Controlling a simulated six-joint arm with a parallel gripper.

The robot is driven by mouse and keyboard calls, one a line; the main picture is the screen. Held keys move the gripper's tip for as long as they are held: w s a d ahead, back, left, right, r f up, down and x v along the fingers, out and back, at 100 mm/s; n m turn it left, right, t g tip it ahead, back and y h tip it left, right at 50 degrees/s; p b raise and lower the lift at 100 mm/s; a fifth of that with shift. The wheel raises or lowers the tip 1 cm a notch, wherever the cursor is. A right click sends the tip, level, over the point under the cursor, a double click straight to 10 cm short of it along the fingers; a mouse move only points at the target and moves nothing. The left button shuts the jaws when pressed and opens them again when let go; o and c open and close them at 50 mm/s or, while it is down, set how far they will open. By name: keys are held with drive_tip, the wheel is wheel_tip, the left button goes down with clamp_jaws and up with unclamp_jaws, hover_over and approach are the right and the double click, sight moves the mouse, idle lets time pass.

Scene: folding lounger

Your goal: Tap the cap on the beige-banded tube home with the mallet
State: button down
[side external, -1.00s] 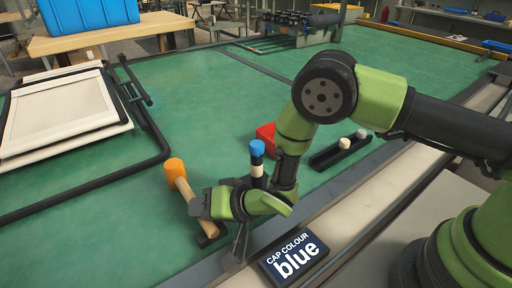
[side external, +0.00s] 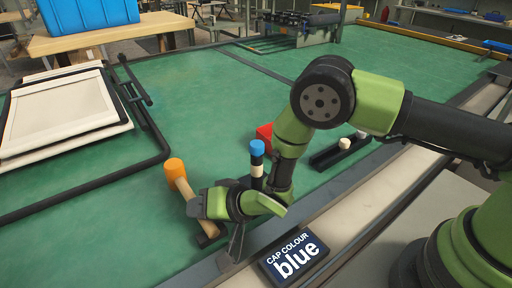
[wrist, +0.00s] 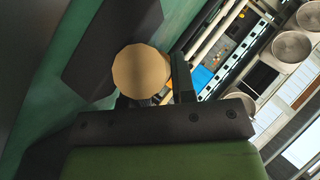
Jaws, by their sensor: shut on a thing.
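How deep the cap sits is too small to tell.
A sign (side external: 293,258) reads "CAP COLOUR blue". The lounger frame (side external: 65,115) lies at left. Green table between is clear.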

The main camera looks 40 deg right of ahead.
drive_tip(key=shift+r, duration=3.05)
